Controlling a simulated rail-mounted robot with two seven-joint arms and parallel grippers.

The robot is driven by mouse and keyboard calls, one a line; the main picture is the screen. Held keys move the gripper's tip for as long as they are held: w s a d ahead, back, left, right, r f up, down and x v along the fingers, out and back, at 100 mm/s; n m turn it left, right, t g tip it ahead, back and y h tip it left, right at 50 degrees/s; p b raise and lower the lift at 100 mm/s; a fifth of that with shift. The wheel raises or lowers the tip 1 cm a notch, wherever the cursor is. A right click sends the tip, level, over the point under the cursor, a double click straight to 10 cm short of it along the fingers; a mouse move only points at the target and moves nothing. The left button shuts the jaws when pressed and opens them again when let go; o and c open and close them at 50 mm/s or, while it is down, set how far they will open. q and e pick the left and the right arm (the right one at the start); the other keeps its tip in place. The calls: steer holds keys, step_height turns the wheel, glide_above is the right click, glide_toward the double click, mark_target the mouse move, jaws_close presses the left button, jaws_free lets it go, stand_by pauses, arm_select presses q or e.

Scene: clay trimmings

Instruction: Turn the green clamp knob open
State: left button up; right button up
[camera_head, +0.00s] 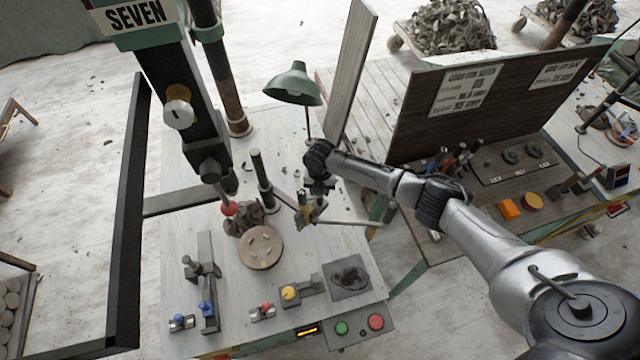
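My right arm comes in from the right, and its gripper (318,187) points down over the middle of the light worktable (205,255). The fingertips are small and dark, and I cannot tell whether they are open or shut. Just below them is a small olive-yellow fitting (305,214) where thin rods meet; I cannot tell whether they touch it. One rod (345,222) runs right from there, and another leads back to a dark upright post (261,180). I cannot make out a green clamp knob; it may be hidden by the gripper. My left gripper is not in view.
A round tan disc (260,248) and dark clay trimmings (245,219) lie left of the gripper. A green button (341,328) and a red button (376,322) sit at the front edge. A green lamp (293,86) and an upright board (350,70) stand behind.

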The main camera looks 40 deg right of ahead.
steer(key=m+p, duration=0.3)
steer(key=m, duration=0.2)
steer(key=shift+r+m, duration=0.15)
steer(key=shift+m, duration=0.25)
steer(key=shift+m+p, duration=0.3)
steer(key=shift+m, duration=0.7)
steer(key=o, duration=0.9)
